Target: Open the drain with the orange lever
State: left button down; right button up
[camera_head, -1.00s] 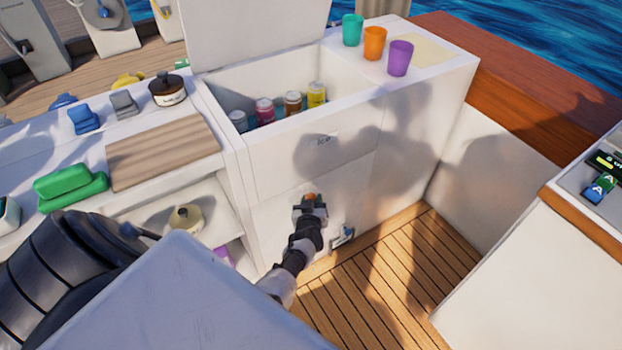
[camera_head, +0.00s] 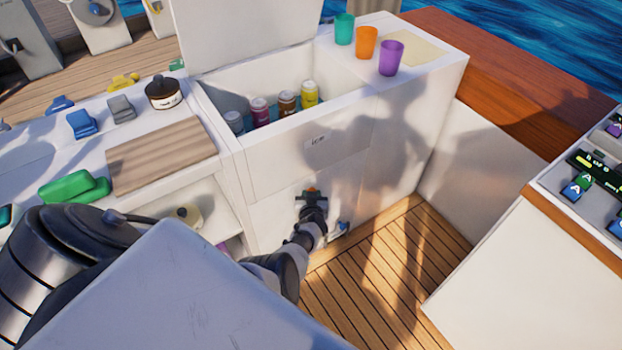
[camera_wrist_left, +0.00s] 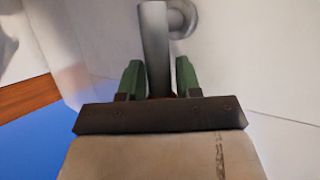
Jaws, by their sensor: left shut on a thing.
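The orange lever (camera_head: 312,189) shows as a small orange patch low on the white front of the ice box (camera_head: 280,165), under the "ice" label. My left gripper (camera_head: 312,194) is at it, shut on it; the fingers cover most of the lever. In the left wrist view the green fingers (camera_wrist_left: 158,80) stand either side of a grey metal pipe (camera_wrist_left: 155,45) with a round flange on the white wall. Only a little orange-brown shows between them, so the lever's angle is unclear. My right gripper is not in view.
The ice box lid (camera_head: 245,30) is up, with several cans inside. A metal fitting (camera_head: 340,231) sits near the floor right of my forearm. Three cups, teal (camera_head: 344,29), orange (camera_head: 367,43) and purple (camera_head: 391,58), stand on top. The plank floor (camera_head: 380,270) is clear.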

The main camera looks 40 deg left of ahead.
pick_arm(q)
jog(key=shift+d, duration=0.1)
jog(key=c, duration=1)
grip_release()
jog(key=shift+w, duration=0.1)
jog(key=shift+o, duration=0.2)
jog(key=shift+s+d+r+p, duration=0.1)
jog(key=shift+s+r+p, duration=0.1)
jog(key=shift+p, duration=0.15)
jog(key=p+v, duration=0.8)
jog(key=v, duration=0.2)
jog(key=shift+d, duration=0.15)
jog(key=shift+s+f, duration=0.1)
jog(key=shift+f, duration=0.05)
